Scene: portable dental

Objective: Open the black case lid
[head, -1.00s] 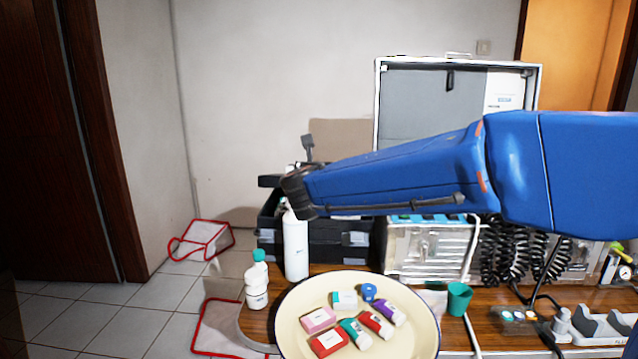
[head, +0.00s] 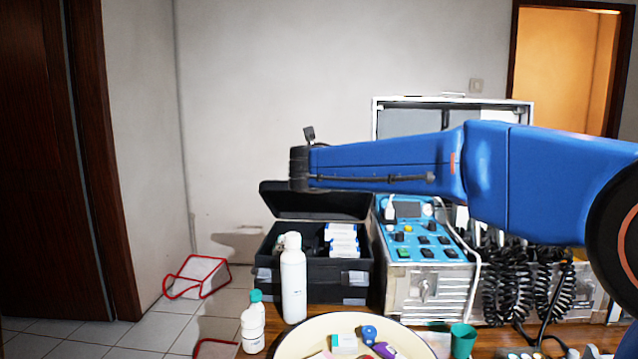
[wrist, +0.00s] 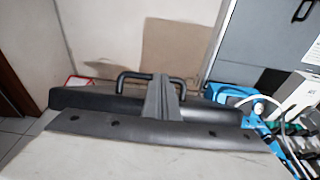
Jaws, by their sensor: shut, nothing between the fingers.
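The black case (head: 310,275) stands on the table at the left of the equipment in the head view. Its lid (head: 315,203) is raised and tilted back, and small white boxes show inside. In the wrist view a dark band with a handle (wrist: 135,76), apparently the lid's edge, lies just beyond my gripper (wrist: 162,85). My gripper's fingers are together with nothing between them. In the head view the dark end of my arm is above the lid's upper edge, and the fingers cannot be made out. I cannot tell whether they touch the lid.
A white bottle (head: 293,280) stands before the case, with a smaller green-capped bottle (head: 253,325) at its left. A blue control unit (head: 425,240) is close on the right. A cream tray (head: 300,340) holds small boxes in front. Floor left of the table is partly clear.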

